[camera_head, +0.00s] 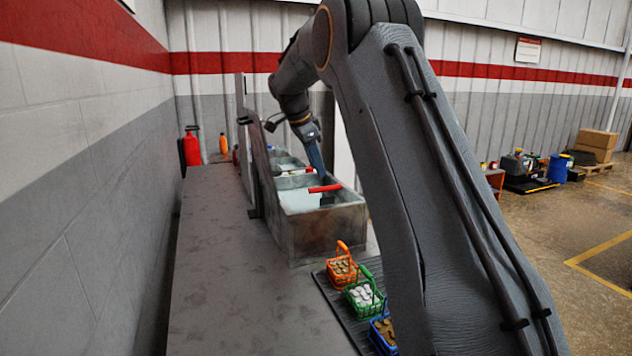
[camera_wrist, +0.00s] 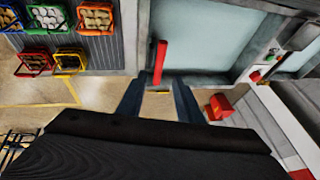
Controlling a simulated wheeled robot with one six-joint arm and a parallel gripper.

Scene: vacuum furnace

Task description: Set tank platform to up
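The metal tank (camera_head: 325,234) stands on the grey bench and holds pale liquid. A red bar-shaped handle (camera_head: 325,188) lies across it near the top; it also shows in the wrist view (camera_wrist: 161,60). Whether this handle belongs to the tank platform I cannot tell, and the platform itself is not clearly visible. My gripper (camera_head: 322,177) points down over the tank, close to the red handle. In the wrist view my gripper (camera_wrist: 158,88) has its two dark fingers apart with nothing between them. The handle's near end lies just ahead of the gap; contact is not visible.
Orange (camera_head: 342,267), green (camera_head: 365,295) and blue (camera_head: 383,335) baskets with parts stand on a dark ribbed mat in front of the tank. More tank compartments (camera_head: 287,162) lie behind. An upright panel (camera_head: 262,165) borders the tank's left. The bench's left side (camera_head: 215,270) is clear.

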